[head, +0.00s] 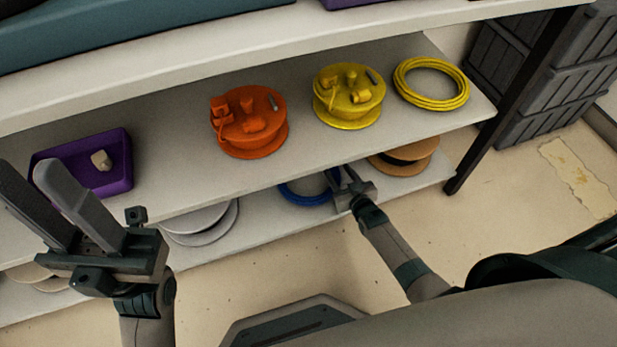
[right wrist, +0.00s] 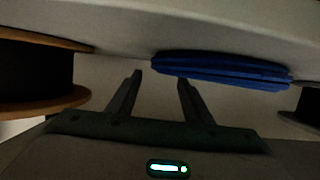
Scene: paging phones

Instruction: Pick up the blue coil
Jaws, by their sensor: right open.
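The blue coil (head: 293,197) lies flat on the lower shelf, partly hidden by the upper shelf's edge and my right gripper. My right gripper (head: 340,178) is at the coil's right side in the head view, open, with nothing between its fingers. Whether a finger touches the coil is unclear. My left gripper (head: 28,166) is open and empty, in front of the shelf at the left.
A brown spool (head: 405,160) stands right of the coil, close to my right gripper; a white spool (head: 205,225) stands left. The shelf above holds an orange reel (head: 248,122), a yellow reel (head: 348,97), a yellow coil (head: 431,84) and a purple tray (head: 122,190), limiting overhead room.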

